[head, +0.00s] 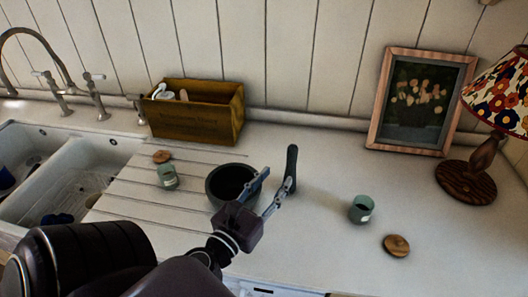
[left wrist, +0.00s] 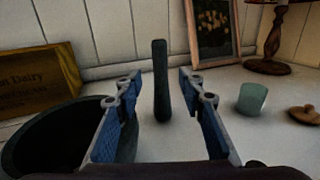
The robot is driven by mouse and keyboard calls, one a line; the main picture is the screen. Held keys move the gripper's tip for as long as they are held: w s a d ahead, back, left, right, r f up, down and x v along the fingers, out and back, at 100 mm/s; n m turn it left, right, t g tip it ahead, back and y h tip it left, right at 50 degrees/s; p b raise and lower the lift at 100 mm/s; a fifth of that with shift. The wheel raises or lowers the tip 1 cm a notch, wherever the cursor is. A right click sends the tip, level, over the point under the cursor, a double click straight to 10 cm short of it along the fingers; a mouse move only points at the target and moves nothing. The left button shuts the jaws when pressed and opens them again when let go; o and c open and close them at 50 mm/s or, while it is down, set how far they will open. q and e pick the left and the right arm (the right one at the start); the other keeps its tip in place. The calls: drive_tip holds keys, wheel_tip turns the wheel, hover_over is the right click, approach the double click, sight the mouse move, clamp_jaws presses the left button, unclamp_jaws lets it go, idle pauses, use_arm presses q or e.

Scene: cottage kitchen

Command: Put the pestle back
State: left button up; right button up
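The pestle (head: 291,163) is a dark, slim rod standing upright on the white counter, to the right of the mortar. The mortar (head: 214,190) is a dark round bowl; my left gripper hides part of its right side. My left gripper (head: 274,180) is open, its two fingers pointing toward the pestle. In the left wrist view the pestle (left wrist: 161,85) appears centred between the spread fingertips, with a gap on each side. The mortar (left wrist: 45,145) fills the lower left there. Whether the pestle is within finger reach is hard to tell. My right gripper is not in view.
A wooden box (head: 197,122) stands behind the mortar. A small green jar (head: 168,177) is left of it; another green jar (head: 361,209) and a wooden lid (head: 396,245) lie right. A framed picture (head: 383,147) and lamp (head: 468,182) stand farther right. A sink (head: 72,180) is left.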

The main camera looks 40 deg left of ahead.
use_arm(q)
drive_tip(key=s, duration=0.1)
drive_tip(key=s+b, duration=0.1)
drive_tip(key=s, duration=0.2)
drive_tip(key=shift+s+d+b, duration=0.15)
drive_tip(key=shift+d+b, duration=0.2)
drive_tip(key=shift+d, duration=0.05)
